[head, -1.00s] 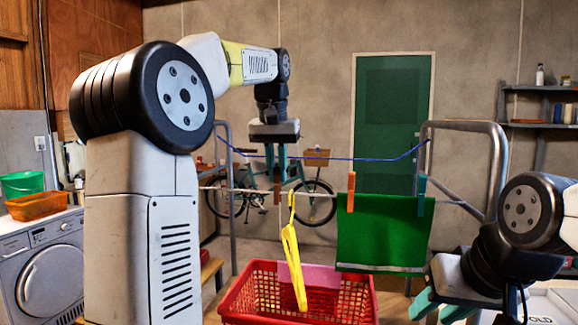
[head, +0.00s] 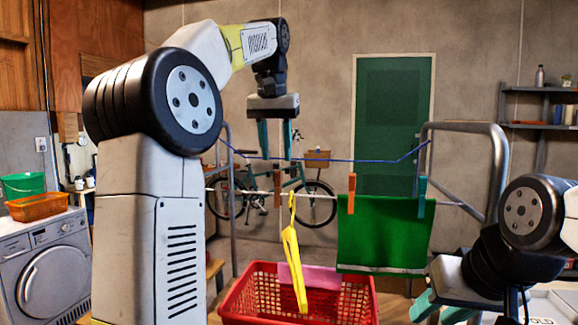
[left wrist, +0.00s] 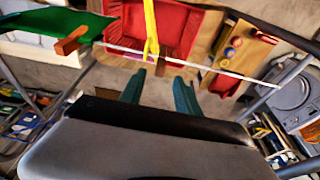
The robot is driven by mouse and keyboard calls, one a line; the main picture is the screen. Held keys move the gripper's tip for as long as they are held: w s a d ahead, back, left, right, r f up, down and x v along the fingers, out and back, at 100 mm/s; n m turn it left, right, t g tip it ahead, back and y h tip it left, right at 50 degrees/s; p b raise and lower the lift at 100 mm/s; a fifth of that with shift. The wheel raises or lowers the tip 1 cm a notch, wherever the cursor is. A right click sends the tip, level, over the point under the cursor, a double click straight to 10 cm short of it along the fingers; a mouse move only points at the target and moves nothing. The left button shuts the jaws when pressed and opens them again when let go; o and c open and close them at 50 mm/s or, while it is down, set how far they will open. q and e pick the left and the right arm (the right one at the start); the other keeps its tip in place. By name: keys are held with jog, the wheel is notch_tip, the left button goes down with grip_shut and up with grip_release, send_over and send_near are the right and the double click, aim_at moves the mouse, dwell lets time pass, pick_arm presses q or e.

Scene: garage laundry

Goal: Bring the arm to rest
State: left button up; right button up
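My left gripper (head: 275,140) hangs fingers down above the drying line, its two teal fingers apart with nothing between them. The left wrist view shows the same open fingers (left wrist: 158,92). My right gripper (head: 436,304) is low at the right; its teal fingers are partly cut off by the bottom edge, and they look apart. A green cloth (head: 382,234) hangs on the line, with an orange peg (head: 351,194) and a teal peg (head: 421,197) at its top.
A red laundry basket (head: 250,301) with a pink cloth (head: 312,275) stands below the line. The metal rack frame (head: 497,165) rises at the right. A washing machine (head: 45,275) stands at the left with an orange tub (head: 40,206). A bicycle (head: 312,203) stands behind.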

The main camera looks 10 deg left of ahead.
pick_arm(q)
jog(key=s+d+f+t+h, duration=0.2)
jog(key=s+f+t, duration=0.1)
jog(key=s+f, duration=1.9)
jog(key=shift+s+f, duration=0.15)
jog(key=shift+s, duration=0.2)
jog(key=shift+d, duration=0.1)
